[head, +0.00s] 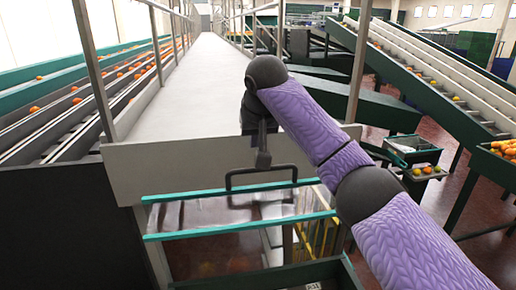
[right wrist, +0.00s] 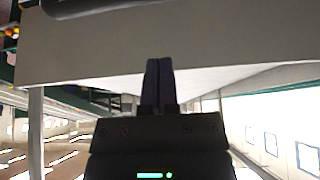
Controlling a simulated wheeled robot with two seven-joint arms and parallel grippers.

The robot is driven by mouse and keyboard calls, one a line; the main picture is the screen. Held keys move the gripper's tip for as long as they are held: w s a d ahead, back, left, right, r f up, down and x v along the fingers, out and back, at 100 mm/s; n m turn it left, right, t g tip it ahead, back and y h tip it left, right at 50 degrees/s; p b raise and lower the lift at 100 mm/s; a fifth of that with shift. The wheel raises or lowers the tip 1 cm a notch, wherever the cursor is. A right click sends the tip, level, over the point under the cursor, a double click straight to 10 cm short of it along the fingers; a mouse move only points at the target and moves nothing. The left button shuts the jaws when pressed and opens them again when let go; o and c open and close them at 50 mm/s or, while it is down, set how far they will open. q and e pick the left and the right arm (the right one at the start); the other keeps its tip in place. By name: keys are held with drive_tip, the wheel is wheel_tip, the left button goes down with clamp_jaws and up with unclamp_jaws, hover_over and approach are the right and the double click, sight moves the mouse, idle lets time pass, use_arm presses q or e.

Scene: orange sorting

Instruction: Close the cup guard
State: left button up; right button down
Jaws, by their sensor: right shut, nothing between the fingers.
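The cup guard (head: 190,214) is a clear panel with teal rails along its top and bottom, below the front end of the white walkway in the head view. A dark bracket-shaped handle (head: 228,181) stands up at its top rail. My right gripper (head: 263,160) points down, close to the handle's top bar; I cannot tell whether they touch. Its fingers (right wrist: 159,84) are shut with nothing between them in the right wrist view. A dark bar at the top edge of that view may be the handle. My left gripper is not in view.
The pale walkway end panel (head: 160,170) is just behind the handle, with metal railing posts (head: 95,70) on both sides. Conveyors with oranges (head: 75,100) run at left. A fruit crate (head: 422,172) and a sloped conveyor (head: 440,75) are at right.

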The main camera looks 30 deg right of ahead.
drive_tip(key=s+f+p, duration=0.1)
drive_tip(key=s+f, duration=0.1)
drive_tip(key=f, duration=0.1)
drive_tip(key=shift+s+a+p, duration=0.25)
drive_tip(key=shift+a+p, duration=0.15)
